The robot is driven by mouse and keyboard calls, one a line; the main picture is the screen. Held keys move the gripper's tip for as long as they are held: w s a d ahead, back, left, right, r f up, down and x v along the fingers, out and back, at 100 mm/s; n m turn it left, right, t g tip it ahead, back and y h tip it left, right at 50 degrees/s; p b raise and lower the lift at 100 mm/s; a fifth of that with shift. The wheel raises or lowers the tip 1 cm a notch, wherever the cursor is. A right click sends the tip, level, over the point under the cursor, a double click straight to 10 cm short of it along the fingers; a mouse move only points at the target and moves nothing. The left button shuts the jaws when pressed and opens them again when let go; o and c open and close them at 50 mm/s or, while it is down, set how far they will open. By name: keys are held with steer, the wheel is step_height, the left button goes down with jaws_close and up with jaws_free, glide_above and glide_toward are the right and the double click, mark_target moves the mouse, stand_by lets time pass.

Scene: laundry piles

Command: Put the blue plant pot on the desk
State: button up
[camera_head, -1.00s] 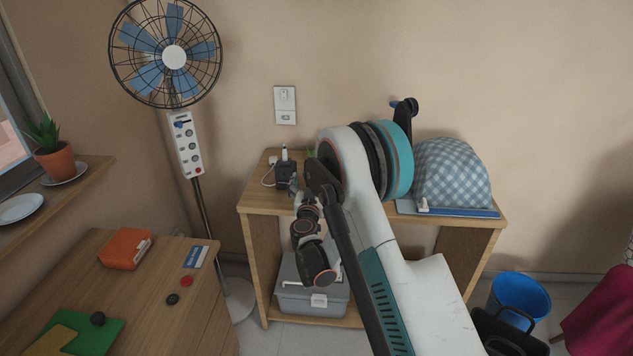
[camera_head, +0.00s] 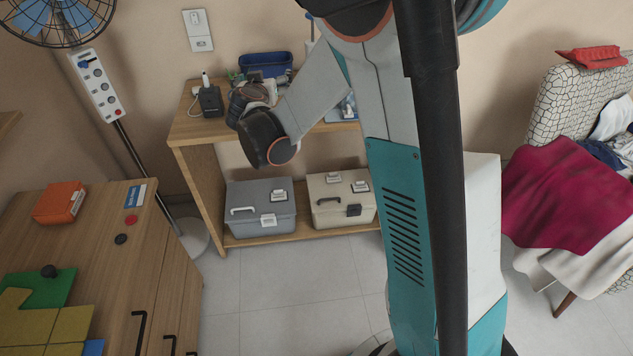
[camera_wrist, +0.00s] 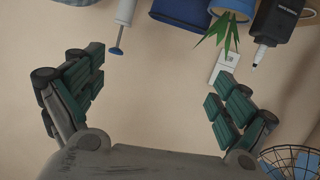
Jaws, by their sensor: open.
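The blue plant pot (camera_wrist: 236,7) with spiky green leaves shows at the top edge of the wrist view, partly cut off. In the head view my arm hides the pot; only a bit of green shows beside my wrist, above the wooden shelf unit (camera_head: 185,131). My gripper (camera_wrist: 152,98) is open and empty, its two fingers wide apart, with the pot beyond the right finger and not between them. In the head view its fingers are hidden behind my wrist. A wooden desk with drawers (camera_head: 100,222) stands at the lower left.
On the shelf unit are a dark blue bin (camera_head: 265,63) and a black charger (camera_head: 210,100). Two toolboxes (camera_head: 262,206) sit on its lower shelf. A fan (camera_head: 60,20) stands left. An orange box (camera_head: 60,202) and coloured boards (camera_head: 45,320) lie on the desk, with bare wood between.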

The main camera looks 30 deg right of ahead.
steer(key=s+d+r+n+g+y, duration=0.1)
steer(key=s+r+g, duration=0.1)
steer(key=s, duration=0.8)
steer(key=s+d+r+g+y, duration=0.1)
steer(key=s+r+g, duration=0.15)
steer(key=s, duration=0.75)
steer(key=s+a+f+n+g+y, duration=0.1)
steer(key=s+a+f+y, duration=0.1)
steer(key=s, duration=0.7)
steer(key=s+a+f+n+g+y, duration=0.1)
steer(key=s+a, duration=0.3)
steer(key=s, duration=0.6)
steer(key=shift+s+a+f+n+y, duration=0.35)
steer(key=shift+f+n+y, duration=0.4)
steer(key=shift+y, duration=0.15)
steer(key=shift+a, duration=0.1)
